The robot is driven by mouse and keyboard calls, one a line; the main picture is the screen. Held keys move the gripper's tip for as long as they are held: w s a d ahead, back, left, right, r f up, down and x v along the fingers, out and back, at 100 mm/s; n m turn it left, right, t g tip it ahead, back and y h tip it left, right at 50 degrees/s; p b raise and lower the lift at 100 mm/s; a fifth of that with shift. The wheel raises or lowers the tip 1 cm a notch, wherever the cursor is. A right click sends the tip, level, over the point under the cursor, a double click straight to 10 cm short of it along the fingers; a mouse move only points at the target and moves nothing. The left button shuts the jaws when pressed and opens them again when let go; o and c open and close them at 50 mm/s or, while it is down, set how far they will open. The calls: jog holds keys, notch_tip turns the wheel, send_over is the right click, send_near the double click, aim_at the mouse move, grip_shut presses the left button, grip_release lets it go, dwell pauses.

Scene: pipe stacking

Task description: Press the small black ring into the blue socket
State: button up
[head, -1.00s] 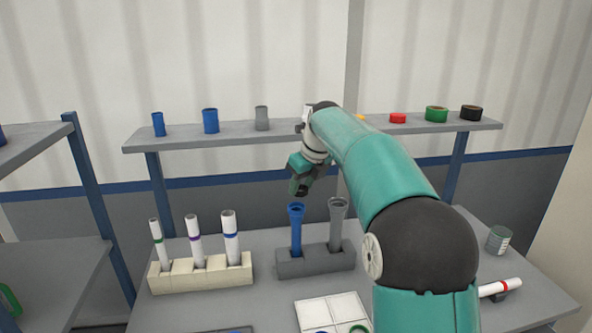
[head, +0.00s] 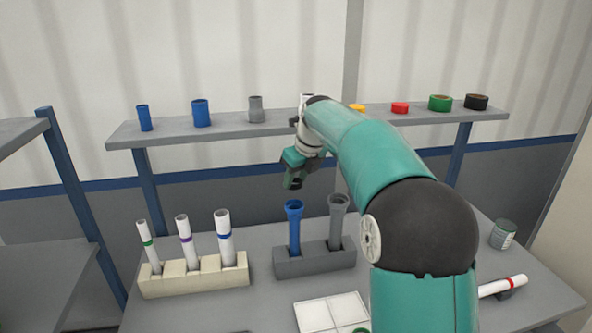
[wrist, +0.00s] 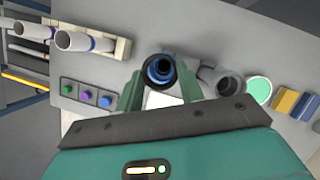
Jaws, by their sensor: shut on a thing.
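My gripper (head: 293,182) is shut on the small black ring (wrist: 147,62), which shows as a dark circle between the fingers in the wrist view. In the head view the ring is a dark shape at the fingertips, hard to make out. The blue socket (head: 294,206) is the flared top of an upright blue pipe in a grey holder. It sits just below my gripper, with a small gap between them. In the wrist view the blue socket (wrist: 160,70) shows through the ring, roughly centred, perhaps slightly off.
A grey pipe (head: 338,215) stands close beside the blue one in the grey holder (head: 300,264). White pipes stand in a beige rack (head: 195,278) at left. A back shelf (head: 230,132) carries cups and coloured rings. A white tray (head: 330,312) lies in front.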

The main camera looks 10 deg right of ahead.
aim_at(299, 188)
jog(key=shift+s+f, duration=0.25)
jog(key=shift+f, duration=0.05)
jog(key=shift+x, duration=0.85)
jog(key=shift+s+d+f, duration=0.1)
jog(key=shift+s+f, duration=0.2)
jog(key=shift+f, duration=0.35)
jog(key=shift+w+f, duration=0.1)
jog(key=shift+f, duration=0.6)
jog(key=shift+f, duration=0.25)
jog(key=o, duration=1.4)
